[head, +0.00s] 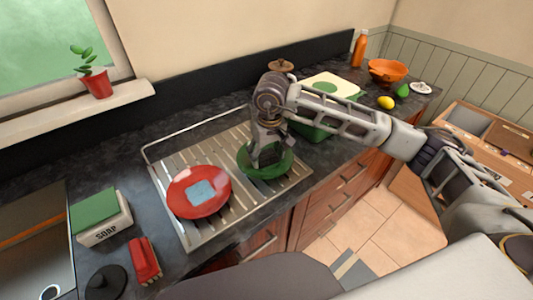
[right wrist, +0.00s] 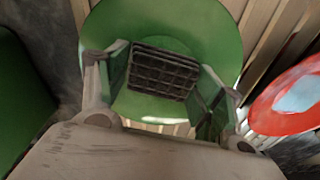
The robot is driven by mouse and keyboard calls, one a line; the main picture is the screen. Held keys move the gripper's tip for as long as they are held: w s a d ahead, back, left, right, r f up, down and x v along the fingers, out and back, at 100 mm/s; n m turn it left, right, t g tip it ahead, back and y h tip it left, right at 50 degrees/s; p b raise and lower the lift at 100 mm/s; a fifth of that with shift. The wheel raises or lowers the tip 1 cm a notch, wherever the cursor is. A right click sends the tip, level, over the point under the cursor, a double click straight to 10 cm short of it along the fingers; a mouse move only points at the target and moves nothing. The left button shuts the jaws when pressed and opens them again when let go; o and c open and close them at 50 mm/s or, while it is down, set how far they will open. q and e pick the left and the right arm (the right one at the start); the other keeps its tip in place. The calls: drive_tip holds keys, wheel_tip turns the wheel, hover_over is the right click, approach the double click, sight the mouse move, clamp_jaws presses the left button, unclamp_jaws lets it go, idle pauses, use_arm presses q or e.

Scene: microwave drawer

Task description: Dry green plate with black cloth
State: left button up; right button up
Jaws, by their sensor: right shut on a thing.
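The green plate (head: 283,166) lies on the metal drying rack, right of the red plate. My right gripper (head: 263,161) reaches down over the green plate. In the right wrist view, my right gripper (right wrist: 165,85) is shut on the black cloth (right wrist: 163,73), a dark, grid-patterned square. The cloth lies over the middle of the green plate (right wrist: 215,35); whether it presses on the plate is hard to tell. In the head view the gripper hides the cloth. My left gripper is not in view.
A red plate (head: 181,207) with a light-blue cloth (head: 201,191) on it sits on the rack (head: 232,211). A soap box (head: 104,231) and a red brush (head: 145,262) lie at left. A green box (head: 314,130) stands right of the rack.

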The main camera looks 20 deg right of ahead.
drive_tip(key=shift+w+a+b, duration=0.15)
drive_tip(key=shift+w+b, duration=0.3)
drive_tip(key=shift+w, duration=0.25)
drive_tip(key=shift+s, duration=0.15)
idle(0.3)
drive_tip(key=shift+s+b, duration=0.15)
drive_tip(key=shift+b, duration=0.15)
drive_tip(key=shift+r, duration=0.1)
drive_tip(key=shift+r+p, duration=1.2)
drive_tip(key=shift+r, duration=2.3)
drive_tip(key=shift+r+p, duration=0.3)
